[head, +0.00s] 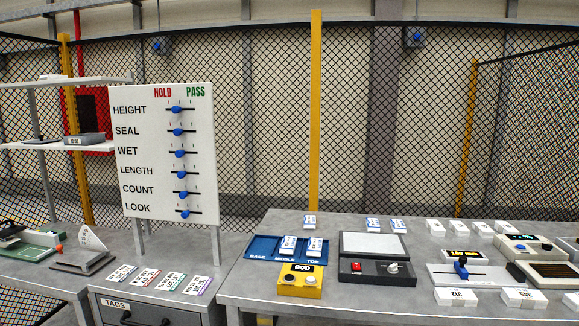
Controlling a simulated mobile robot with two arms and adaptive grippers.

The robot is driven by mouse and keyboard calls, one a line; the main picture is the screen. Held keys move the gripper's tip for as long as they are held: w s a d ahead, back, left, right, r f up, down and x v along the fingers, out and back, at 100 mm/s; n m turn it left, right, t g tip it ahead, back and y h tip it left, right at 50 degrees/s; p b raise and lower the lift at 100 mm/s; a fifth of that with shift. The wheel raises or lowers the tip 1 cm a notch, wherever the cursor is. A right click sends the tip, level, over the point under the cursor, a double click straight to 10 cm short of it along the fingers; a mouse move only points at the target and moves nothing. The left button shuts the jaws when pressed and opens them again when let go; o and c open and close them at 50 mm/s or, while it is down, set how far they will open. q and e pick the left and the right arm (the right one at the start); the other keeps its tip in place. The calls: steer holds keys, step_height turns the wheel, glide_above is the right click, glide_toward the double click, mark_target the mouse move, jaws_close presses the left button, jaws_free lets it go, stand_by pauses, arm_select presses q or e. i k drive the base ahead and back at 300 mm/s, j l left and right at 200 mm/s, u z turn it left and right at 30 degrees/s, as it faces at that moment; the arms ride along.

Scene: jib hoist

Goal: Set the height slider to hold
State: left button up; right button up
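The white board (140,160) stands upright on two legs at the left. It carries a column of slider rows labelled HEIGHT, SEAL, WET, LENGTH, COUNT and LOOK, with a red HOLD heading at left and a green PASS heading at right. The height slider's blue knob (176,110) is in the top row, near the middle of its short black track, slightly toward the HOLD side. The other rows' blue knobs, such as the seal knob (178,132), sit at similar near-middle positions. Neither of my grippers is in view.
Printed cards (145,276) lie in front of the board above a TAGS drawer (130,314). To the right are a blue tray (262,247), a yellow counter box (300,281) and a black scale (377,273). A shelf (55,146) stands left. The board's front is unobstructed.

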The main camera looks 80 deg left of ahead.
mark_target(176, 110)
steer(key=u, duration=3.5)
